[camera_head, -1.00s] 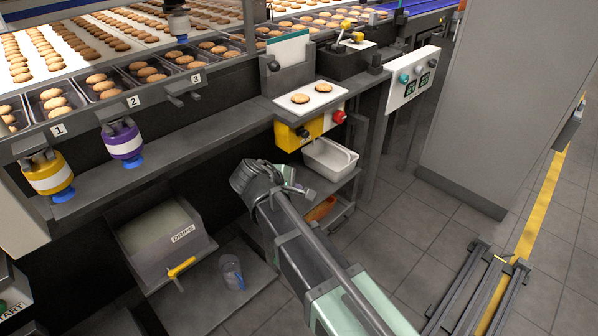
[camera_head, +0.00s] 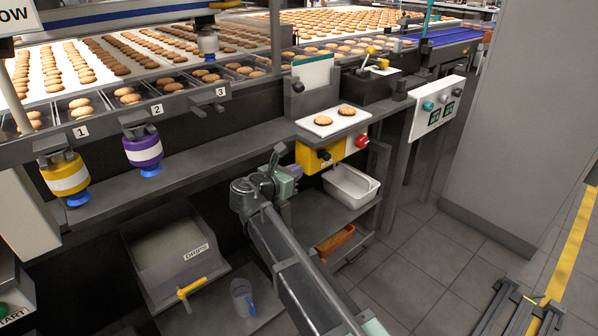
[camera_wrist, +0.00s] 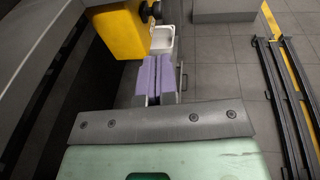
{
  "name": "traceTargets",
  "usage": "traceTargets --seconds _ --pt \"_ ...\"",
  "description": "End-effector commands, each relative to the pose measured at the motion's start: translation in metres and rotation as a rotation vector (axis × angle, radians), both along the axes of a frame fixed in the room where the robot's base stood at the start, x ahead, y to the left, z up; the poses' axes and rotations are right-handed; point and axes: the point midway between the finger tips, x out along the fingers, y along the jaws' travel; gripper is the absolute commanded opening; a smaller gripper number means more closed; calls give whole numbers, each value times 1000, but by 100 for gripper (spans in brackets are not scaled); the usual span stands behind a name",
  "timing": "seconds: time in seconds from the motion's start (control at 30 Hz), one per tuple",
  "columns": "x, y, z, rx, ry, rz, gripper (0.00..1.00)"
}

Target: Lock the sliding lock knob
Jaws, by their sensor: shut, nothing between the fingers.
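A black knob (camera_head: 324,155) sits on the front of a yellow box (camera_head: 309,162) under the small plate with two biscuits. I take it for the sliding lock knob; whether it is locked I cannot tell. In the wrist view the yellow box (camera_wrist: 116,28) is at the upper left, with dark knob parts (camera_wrist: 150,13) on its edge. My gripper (camera_head: 286,208) is lower and to the left of the box in the head view, apart from it. In the wrist view my gripper (camera_wrist: 160,62) has its two lilac fingers shut together and empty, pointing towards the white bin.
A white bin (camera_head: 351,187) stands on a shelf just below and right of the yellow box. A red button (camera_head: 361,141) is right of the knob. The grey ledge (camera_head: 200,160) runs left of the box. An orange tray (camera_head: 335,240) lies lower down. Open floor is at the right.

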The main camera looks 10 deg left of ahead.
Motion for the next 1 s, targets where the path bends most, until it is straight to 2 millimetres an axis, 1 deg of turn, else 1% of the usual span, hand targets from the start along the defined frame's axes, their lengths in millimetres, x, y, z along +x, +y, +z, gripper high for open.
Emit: traceTargets --seconds 0.03,0.3,0.4,0.5,0.63,1.0 --pt "10 -5 -4 0 0 -4 0" --pt "62 -33 -13 0 1 -3 0" --pt "78 -42 -16 1 1 -2 0" --pt "90 -49 -17 1 1 -2 0" --pt "98 -53 -18 1 0 -1 0" --pt "101 -55 -18 1 0 -1 0"
